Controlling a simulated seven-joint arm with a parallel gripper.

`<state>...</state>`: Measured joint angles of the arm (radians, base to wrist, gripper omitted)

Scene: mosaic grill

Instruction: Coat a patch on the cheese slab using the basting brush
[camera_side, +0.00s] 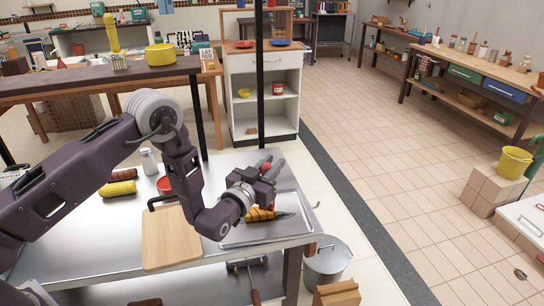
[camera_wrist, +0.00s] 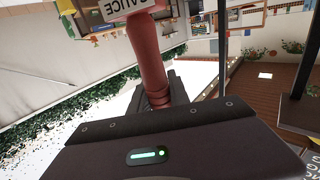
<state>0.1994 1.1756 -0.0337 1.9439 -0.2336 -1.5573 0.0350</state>
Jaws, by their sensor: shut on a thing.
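My gripper (camera_side: 267,190) hangs over a metal tray (camera_side: 296,236) on the right of the steel table. I cannot tell whether this is the basting brush. Its lower end is hidden behind the gripper body. On the tray, just below my gripper, lies a yellow-orange piece with dark stripes (camera_side: 260,215); I cannot tell whether it is the cheese slab. Whether the held thing touches it is hidden.
A wooden board (camera_side: 170,250) lies left of the tray. A corn cob (camera_side: 118,189), a shaker (camera_side: 148,161) and a red container (camera_side: 165,185) are farther left. A thin dark post (camera_side: 261,90) rises behind my gripper. A metal pot (camera_side: 327,262) stands beyond the table's right end.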

